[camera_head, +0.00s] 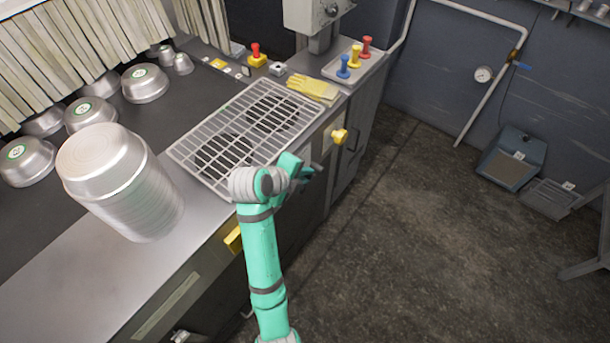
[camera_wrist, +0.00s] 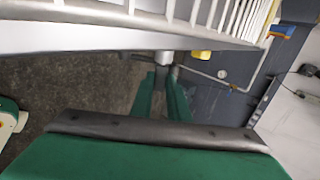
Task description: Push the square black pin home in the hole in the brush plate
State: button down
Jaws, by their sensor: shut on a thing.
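My gripper (camera_head: 313,171) is at the front edge of the counter, just below the grate's near right corner. In the wrist view its two green fingers (camera_wrist: 163,88) are closed around a small dark piece, which looks like the square black pin (camera_wrist: 160,77). Most of the pin is hidden between the fingers. A short grey part shows just beyond the fingertips, below the counter edge. I cannot make out the brush plate or its hole in either view, so I cannot tell whether the pin touches it.
A metal grate (camera_head: 205,160) lies on the counter above my gripper. A yellow knob (camera_head: 339,136) sticks out of the cabinet front to the right. A tall stack of pans (camera_head: 120,185) stands at the left.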

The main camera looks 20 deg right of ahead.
jog(key=shift+w+a, duration=0.1)
jog(key=c, duration=1.6)
grip_release()
jog(key=v, duration=1)
jog(key=shift+a+r, duration=0.25)
jog(key=shift+d, duration=0.1)
